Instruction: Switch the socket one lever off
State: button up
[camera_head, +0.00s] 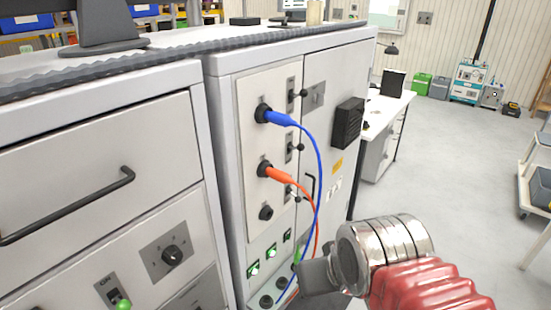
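A pale socket panel (248,150) on the grey cabinet carries a column of sockets. A blue plug (279,118) sits in the top socket and an orange plug (276,174) in the middle one. The bottom socket (266,213) is empty. Beside them are three black-knobbed levers: top lever (297,94), middle lever (295,148) and bottom lever (296,197). Their knobs point right. No readable number shows which is socket one. My gripper (316,276) is low in front of the cabinet, below and right of the levers and apart from them. Its finger opening cannot be made out.
Blue cable (319,160) and orange cable (316,215) hang across the panel's right side toward lower sockets near my gripper. Green-lit switches (271,252) sit below. A black box (347,123) juts from the cabinet door at right. Open floor (440,160) lies right.

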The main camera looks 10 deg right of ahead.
aim_at(303, 93)
jog(key=u, duration=0.9)
jog(key=i, duration=0.35)
jog(key=z, duration=0.2)
